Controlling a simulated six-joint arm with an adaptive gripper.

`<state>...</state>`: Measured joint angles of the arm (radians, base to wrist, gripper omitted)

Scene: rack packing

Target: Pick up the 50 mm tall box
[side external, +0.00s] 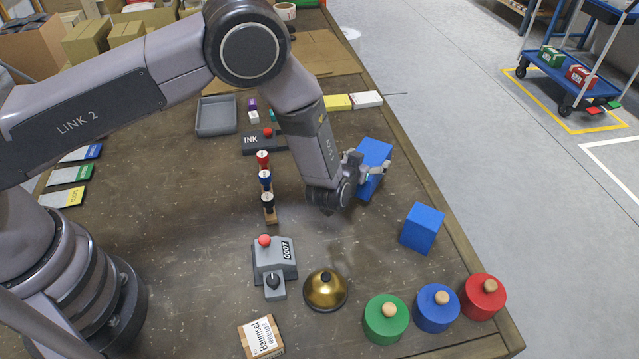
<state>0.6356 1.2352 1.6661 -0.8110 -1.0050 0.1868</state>
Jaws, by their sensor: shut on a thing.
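Two blue boxes are in the side view. My gripper (370,167) is shut on the farther blue box (376,151), with its fingers at the near part of the box. This box is tilted in the picture, and I cannot tell whether it touches the table. The second blue box (422,228) stands on the table nearer the camera and to the right, apart from my gripper. No heights are marked, so I cannot tell which box is 50 mm tall. My gripper hides part of the held box.
Bare table surrounds the second box.

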